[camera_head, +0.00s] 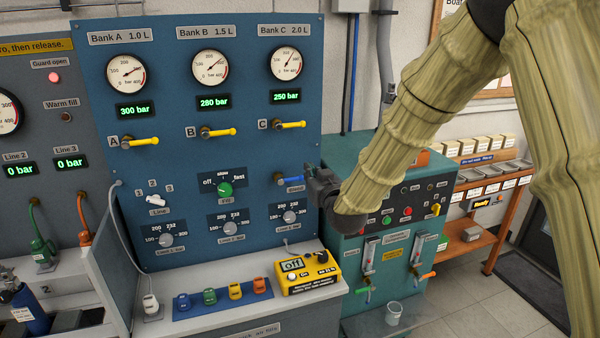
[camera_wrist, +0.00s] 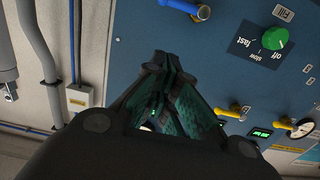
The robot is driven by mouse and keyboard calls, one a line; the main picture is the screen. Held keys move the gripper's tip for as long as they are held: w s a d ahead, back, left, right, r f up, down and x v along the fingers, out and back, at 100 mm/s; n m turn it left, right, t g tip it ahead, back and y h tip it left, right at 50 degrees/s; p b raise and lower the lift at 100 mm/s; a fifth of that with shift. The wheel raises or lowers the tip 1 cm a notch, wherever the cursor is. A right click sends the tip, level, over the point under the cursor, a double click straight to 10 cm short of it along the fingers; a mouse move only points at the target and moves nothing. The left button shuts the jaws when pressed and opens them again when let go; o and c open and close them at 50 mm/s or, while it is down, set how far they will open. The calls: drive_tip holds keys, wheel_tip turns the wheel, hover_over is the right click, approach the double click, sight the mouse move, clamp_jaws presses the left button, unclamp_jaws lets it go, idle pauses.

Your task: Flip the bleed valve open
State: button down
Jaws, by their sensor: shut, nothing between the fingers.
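The bleed valve is a blue lever (camera_head: 291,179) on a brass stem at the lower right of the blue panel, just above its "Bleed" label. The lever lies about level, pointing right. In the wrist view it shows at the top edge, partly cut off, as a blue handle (camera_wrist: 180,5) with its hub to the right. My gripper (camera_head: 311,168) is close to the lever's right end, near the panel's right edge; I cannot tell whether they touch. In the wrist view my gripper (camera_wrist: 172,58) has its dark fingers together and empty, with a gap between them and the lever.
A green fill knob (camera_head: 225,189) sits left of the lever, and a regulator knob (camera_head: 290,216) sits below it. Yellow bank levers (camera_head: 289,125) are above. A yellow meter (camera_head: 308,273) stands on the bench below. A teal test cabinet (camera_head: 390,165) stands behind my wrist.

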drive_tip(key=w, duration=0.1)
drive_tip(key=p, duration=0.5)
hover_over(292, 179)
drive_tip(key=s+d, duration=0.2)
drive_tip(key=f, duration=0.2)
drive_tip(key=f+p, duration=0.1)
drive_tip(key=f, duration=0.1)
drive_tip(key=shift+w+f, duration=0.2)
drive_tip(key=shift+w, duration=0.15)
drive_tip(key=shift+f, duration=0.15)
drive_tip(key=shift+d+f+m+b, duration=0.1)
drive_tip(key=shift+d+m+b, duration=0.1)
drive_tip(key=shift+m+b, duration=0.25)
